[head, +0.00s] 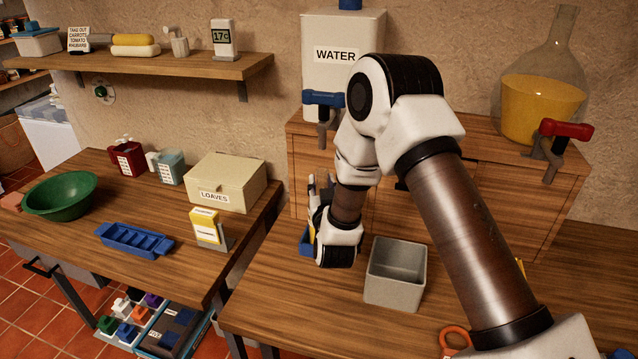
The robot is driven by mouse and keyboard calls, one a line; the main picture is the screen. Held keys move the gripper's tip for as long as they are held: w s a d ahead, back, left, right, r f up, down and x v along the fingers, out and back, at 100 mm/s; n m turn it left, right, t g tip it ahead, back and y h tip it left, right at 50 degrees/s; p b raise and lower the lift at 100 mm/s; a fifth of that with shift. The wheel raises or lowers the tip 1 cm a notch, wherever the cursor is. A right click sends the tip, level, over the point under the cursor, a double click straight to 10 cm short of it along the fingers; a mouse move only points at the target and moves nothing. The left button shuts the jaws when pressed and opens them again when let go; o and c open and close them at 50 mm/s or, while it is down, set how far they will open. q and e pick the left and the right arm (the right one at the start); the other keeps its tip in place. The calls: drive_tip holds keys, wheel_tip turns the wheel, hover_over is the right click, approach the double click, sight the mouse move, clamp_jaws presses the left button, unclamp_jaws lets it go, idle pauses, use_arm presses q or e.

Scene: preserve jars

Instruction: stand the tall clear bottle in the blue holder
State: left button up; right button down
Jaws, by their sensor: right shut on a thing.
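My right arm reaches in from the lower right, and its gripper (319,190) is beyond the wrist, partly hidden by it. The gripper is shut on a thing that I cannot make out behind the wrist. A blue piece (305,241), perhaps the blue holder, shows just left of the wrist on the right-hand table, mostly hidden. I cannot clearly pick out the tall clear bottle. My left gripper is not in view.
A grey open bin (396,286) stands just right of the wrist. Behind is a wooden cabinet (520,205) with a white water container (340,85), taps and a glass jug of yellow liquid (541,108). The left table holds a blue tray (134,239), green bowl (60,196) and box (226,182).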

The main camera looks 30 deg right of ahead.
drive_tip(key=shift+w+f, duration=0.15)
drive_tip(key=shift+f, duration=0.1)
drive_tip(key=shift+f, duration=0.1)
drive_tip(key=c, duration=0.8)
unclamp_jaws()
